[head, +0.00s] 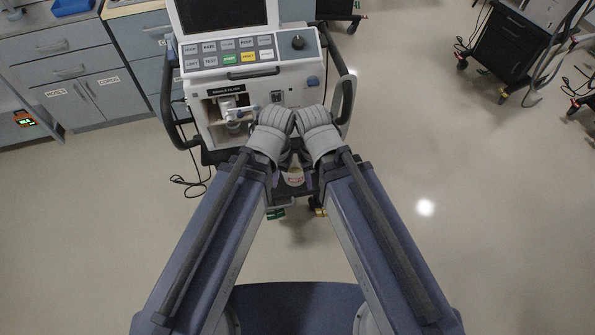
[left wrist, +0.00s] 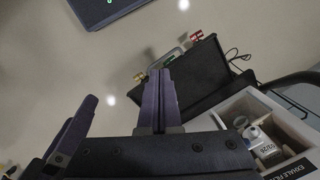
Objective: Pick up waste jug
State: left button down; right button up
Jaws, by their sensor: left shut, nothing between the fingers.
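The ventilator (head: 251,90) stands right ahead, with side handles and an open filter bay. A white, labelled filter piece (left wrist: 262,143) sits in the bay. Cabinets (head: 70,75) line the left, and a dark cart (head: 497,55) stands at right. Floor is clear on both sides.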

aim_at(295, 177)
jog(key=l+u, duration=0.2)
jog(key=u, duration=0.2)
jog(key=l+u, duration=0.2)
jog(key=u, duration=0.2)
jog(key=l+u, duration=0.2)
jog(key=u, duration=0.2)
jog(key=k+l+u, duration=0.1)
jog(key=l, duration=0.3)
jog(key=k+l+u, duration=0.1)
jog(key=l, duration=0.3)
jog(key=k+l+u, duration=0.1)
jog(key=l, duration=0.3)
jog(key=k+l+u, duration=0.1)
jog(key=l, duration=0.25)
jog(key=k+l, duration=0.3)
jog(key=i+l+u, duration=0.05)
jog(key=l, duration=0.05)
